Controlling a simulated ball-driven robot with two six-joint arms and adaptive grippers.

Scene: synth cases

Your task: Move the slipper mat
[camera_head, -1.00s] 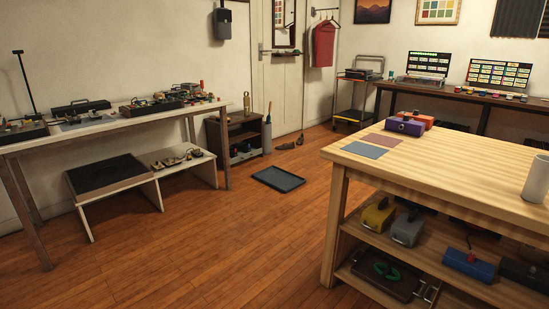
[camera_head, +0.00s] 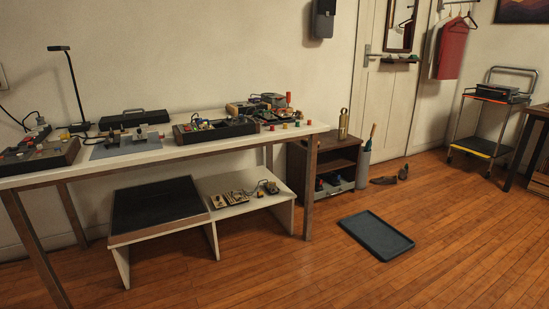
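A dark grey, shallow-rimmed rectangular mat (camera_head: 377,235) lies flat on the wooden floor, right of the workbench and in front of a small wooden cabinet; it looks like the slipper mat. Its surface is empty. A pair of dark brown shoes or slippers (camera_head: 390,177) stands on the floor behind it, near the door. Neither of my grippers shows in the head view.
A white-topped workbench (camera_head: 235,146) with tools and cases stands at left, with a low bench (camera_head: 245,207) beneath it. The small cabinet (camera_head: 325,147) stands behind the mat. A wheeled cart (camera_head: 482,127) is at right. The floor around the mat's front and right is clear.

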